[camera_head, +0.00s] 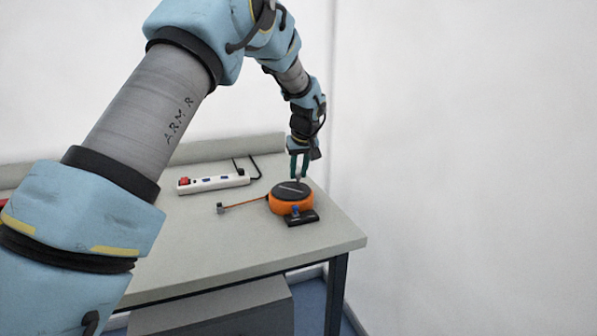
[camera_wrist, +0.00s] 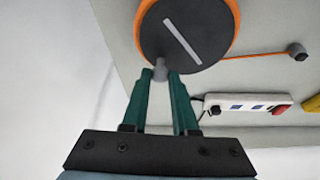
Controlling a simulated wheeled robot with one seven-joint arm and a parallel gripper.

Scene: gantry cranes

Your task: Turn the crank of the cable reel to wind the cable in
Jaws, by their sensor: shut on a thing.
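The cable reel (camera_head: 291,205) is an orange round body with a dark disc on top, near the right end of the table. In the wrist view the dark disc (camera_wrist: 190,25) carries a pale stripe, and a grey crank knob (camera_wrist: 160,69) stands at its rim. My gripper (camera_wrist: 160,76) has green fingers shut on the knob; it also shows above the reel's far side in the head view (camera_head: 298,177). The orange cable (camera_head: 245,203) runs out left to a small grey end piece (camera_head: 220,208), which also shows in the wrist view (camera_wrist: 297,51).
A white power strip (camera_head: 213,183) with a red switch lies behind the cable on the table (camera_head: 200,245). A white wall rises right of the table. The table's front left is clear.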

